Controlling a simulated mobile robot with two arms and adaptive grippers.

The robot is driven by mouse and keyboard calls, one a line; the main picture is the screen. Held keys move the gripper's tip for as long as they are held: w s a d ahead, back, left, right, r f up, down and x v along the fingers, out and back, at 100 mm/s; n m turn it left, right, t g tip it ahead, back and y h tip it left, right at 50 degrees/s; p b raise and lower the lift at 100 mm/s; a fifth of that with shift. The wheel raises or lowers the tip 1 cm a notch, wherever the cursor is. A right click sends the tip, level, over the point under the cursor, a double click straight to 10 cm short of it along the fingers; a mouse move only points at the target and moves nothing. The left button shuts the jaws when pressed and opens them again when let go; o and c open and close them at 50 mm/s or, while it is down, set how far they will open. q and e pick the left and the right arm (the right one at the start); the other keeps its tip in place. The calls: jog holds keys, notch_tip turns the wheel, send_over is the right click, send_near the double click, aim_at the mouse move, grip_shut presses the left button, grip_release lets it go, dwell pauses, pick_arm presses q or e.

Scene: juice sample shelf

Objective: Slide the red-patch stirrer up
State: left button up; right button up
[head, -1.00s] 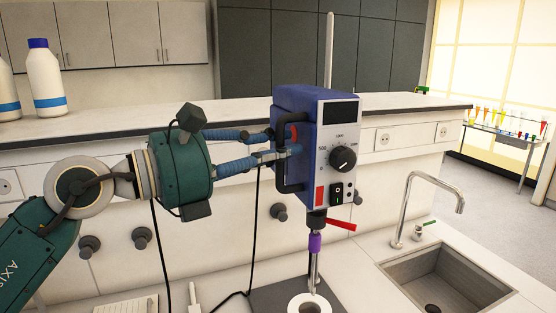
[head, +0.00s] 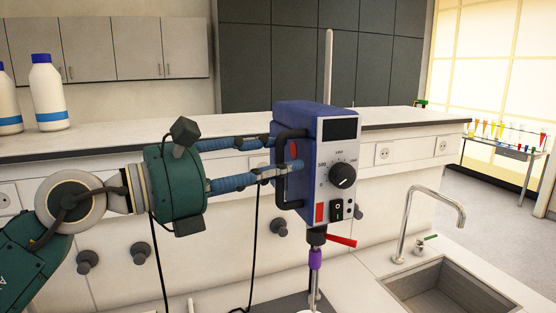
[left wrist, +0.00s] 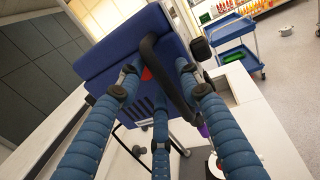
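The red-patch stirrer (head: 310,150) is a blue box with a grey front panel, dial and switch, upright on a pale vertical rod (head: 329,65). A red patch (head: 293,148) shows on its left side, and a black handle (head: 281,180) stands out there. My left gripper (head: 283,155) is at that side, its blue fingers spread around the handle. In the left wrist view the fingers (left wrist: 157,82) stand apart near the handle (left wrist: 170,75); exact contact cannot be told. A purple chuck piece (head: 315,259) hangs below the stirrer. My right gripper is out of view.
A sink (head: 452,288) with a tap (head: 432,190) is to the right. White bottles (head: 47,92) stand on the raised shelf at the left. Black cables hang behind my left gripper. A red lever (head: 341,240) juts out below the stirrer.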

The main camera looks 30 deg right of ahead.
pick_arm(q)
jog(key=a, duration=1.1)
jog(key=shift+w+a, duration=0.15)
jog(key=shift+a, duration=0.1)
